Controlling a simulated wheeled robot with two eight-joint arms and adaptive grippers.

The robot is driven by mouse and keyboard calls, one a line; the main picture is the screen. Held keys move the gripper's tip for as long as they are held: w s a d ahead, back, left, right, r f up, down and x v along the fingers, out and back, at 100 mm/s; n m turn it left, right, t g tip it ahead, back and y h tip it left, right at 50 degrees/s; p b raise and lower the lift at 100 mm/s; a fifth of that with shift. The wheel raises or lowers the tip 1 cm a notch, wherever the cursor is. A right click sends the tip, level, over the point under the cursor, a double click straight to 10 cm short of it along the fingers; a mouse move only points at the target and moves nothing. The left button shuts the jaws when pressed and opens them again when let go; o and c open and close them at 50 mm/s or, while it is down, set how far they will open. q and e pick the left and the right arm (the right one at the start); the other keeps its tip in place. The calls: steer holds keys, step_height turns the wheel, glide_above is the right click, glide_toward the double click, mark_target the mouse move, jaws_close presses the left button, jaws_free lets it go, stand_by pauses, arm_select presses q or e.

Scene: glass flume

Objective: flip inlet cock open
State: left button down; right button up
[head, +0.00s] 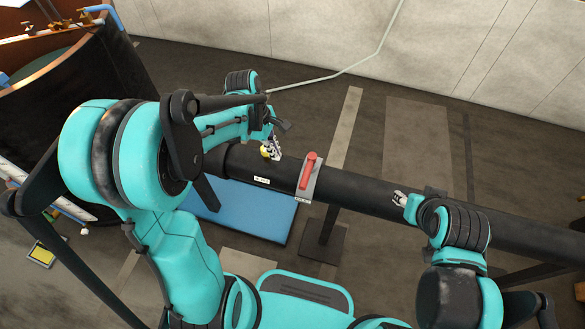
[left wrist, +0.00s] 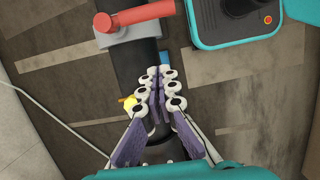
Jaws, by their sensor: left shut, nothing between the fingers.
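A red lever handle (head: 308,172) on a grey bracket (head: 313,184) sits on the long black pipe (head: 360,190). It lies across the pipe. In the left wrist view the red handle (left wrist: 140,16) is at the top, beyond my fingertips. My left gripper (head: 273,146) is shut and empty above the pipe, left of the handle and apart from it; its fingers also show in the left wrist view (left wrist: 160,78). A small yellow part (left wrist: 131,103) shows beside the fingers, partly hidden. My right gripper (head: 400,198) is over the pipe, right of the handle; its opening is too small to judge.
A white label (head: 262,180) is on the pipe left of the bracket. A blue mat or panel (head: 240,213) lies below the pipe. A large dark tank (head: 85,85) stands at the left. A thin pale hose (head: 345,69) runs near the wall. Space above the handle looks clear.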

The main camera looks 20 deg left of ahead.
mark_target(308, 171)
arm_select(q)
steer(key=d+f+b, duration=0.4)
steer(key=d+f, duration=0.2)
steer(key=f, duration=0.2)
steer(key=shift+d+f, duration=0.15)
steer(key=shift+f, duration=0.25)
steer(key=shift+s, duration=0.1)
steer(key=shift+d, duration=0.1)
